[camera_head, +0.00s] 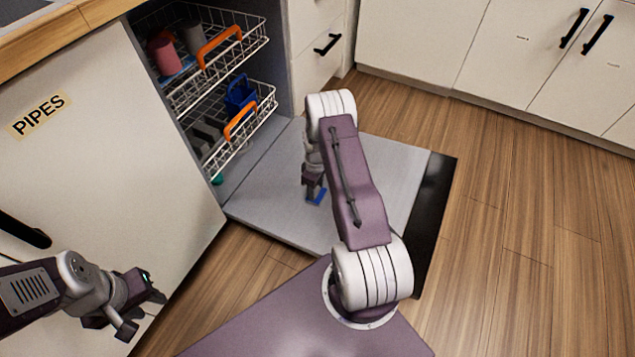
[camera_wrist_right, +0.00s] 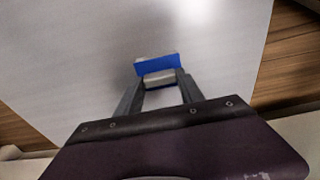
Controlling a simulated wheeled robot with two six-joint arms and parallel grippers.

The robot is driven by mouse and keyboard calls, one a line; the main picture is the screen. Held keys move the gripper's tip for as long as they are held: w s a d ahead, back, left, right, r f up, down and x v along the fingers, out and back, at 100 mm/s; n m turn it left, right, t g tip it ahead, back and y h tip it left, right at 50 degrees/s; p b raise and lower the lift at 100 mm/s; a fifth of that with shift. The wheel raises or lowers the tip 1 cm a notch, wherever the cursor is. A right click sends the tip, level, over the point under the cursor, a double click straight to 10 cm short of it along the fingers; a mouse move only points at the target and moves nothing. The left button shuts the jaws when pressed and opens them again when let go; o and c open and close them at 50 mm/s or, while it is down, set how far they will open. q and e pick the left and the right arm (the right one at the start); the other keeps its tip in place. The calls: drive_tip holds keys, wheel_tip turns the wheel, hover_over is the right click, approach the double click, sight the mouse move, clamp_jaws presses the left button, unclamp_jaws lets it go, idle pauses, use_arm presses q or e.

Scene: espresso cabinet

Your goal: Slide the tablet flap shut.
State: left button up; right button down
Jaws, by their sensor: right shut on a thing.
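The blue tablet flap (camera_head: 317,197) is on the inner face of the lowered grey dishwasher door (camera_head: 270,205). In the right wrist view the blue flap (camera_wrist_right: 157,66) stands at my fingertips, with a small grey piece just in front of it. My right gripper (camera_head: 313,188) reaches down to the door and is shut on the flap; it also shows in the right wrist view (camera_wrist_right: 158,80). How far the flap is slid is not clear. My left gripper (camera_head: 150,297) hangs empty at the lower left, well away from the door; its finger gap is unclear.
The upper rack (camera_head: 215,85) holds cups, and the lower rack (camera_head: 240,140) holds a blue basket. Both have orange handles. A cabinet front marked PIPES (camera_head: 100,140) stands at the left. Wooden floor (camera_head: 520,200) is clear at the right.

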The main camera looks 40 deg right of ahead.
drive_tip(key=c, duration=0.7)
unclamp_jaws()
drive_tip(key=shift+s+a, duration=0.1)
drive_tip(key=shift+a, duration=0.1)
wheel_tip(320, 180, up, 9)
drive_tip(key=p, duration=0.5)
drive_tip(key=shift+p, duration=0.35)
